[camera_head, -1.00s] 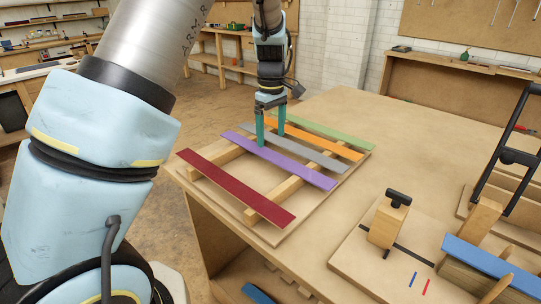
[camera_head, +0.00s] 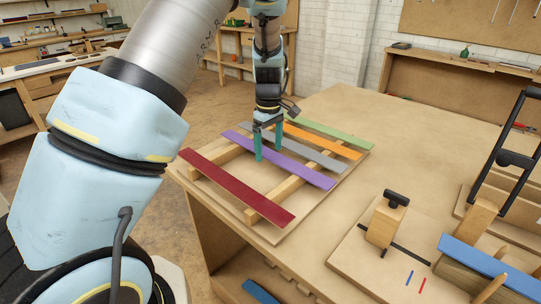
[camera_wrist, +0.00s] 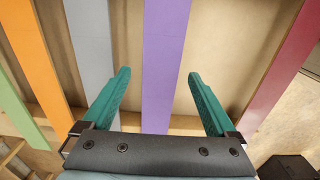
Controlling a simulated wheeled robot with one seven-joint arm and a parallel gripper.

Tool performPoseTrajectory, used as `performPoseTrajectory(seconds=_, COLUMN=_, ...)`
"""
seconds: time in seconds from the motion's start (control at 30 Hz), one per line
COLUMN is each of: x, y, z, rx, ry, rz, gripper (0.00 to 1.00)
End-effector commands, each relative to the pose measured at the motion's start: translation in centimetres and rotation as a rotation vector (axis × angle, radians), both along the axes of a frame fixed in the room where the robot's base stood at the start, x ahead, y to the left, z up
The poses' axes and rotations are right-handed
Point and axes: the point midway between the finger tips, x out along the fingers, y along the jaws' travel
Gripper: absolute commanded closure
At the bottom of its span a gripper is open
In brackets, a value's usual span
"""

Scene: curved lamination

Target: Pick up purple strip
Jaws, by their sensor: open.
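The purple strip (camera_head: 302,170) lies across two wooden rails of a rack on the table, between the red strip (camera_head: 235,188) and the grey strip (camera_head: 318,155). My gripper (camera_head: 268,151) points down over the purple strip, its teal fingers apart and empty. One finger shows on the red strip's side and the other on the grey strip's side. In the wrist view the purple strip (camera_wrist: 165,60) runs between the two open fingers of my gripper (camera_wrist: 158,74). The left finger overlaps the grey strip's edge in that view. I cannot tell how far the fingertips are above the rails.
Orange (camera_head: 335,143) and green (camera_head: 330,131) strips lie farther back on the rack. At the right stands a fixture board (camera_head: 350,262) with a black-handled clamp block (camera_head: 384,222) and a blue strip (camera_head: 490,257). The table (camera_head: 410,130) behind is clear.

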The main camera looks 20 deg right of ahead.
Motion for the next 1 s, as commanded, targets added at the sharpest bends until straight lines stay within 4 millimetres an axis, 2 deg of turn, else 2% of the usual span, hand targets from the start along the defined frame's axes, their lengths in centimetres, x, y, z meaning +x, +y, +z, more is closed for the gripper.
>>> performPoseTrajectory(seconds=0.4, x=-0.01, y=0.02, z=-0.24, rx=0.000, ry=0.000, rz=0.000, gripper=0.07)
performPoseTrajectory(seconds=1.0, x=0.00, y=0.01, z=-0.22, rx=0.000, ry=0.000, rz=0.000, gripper=0.74)
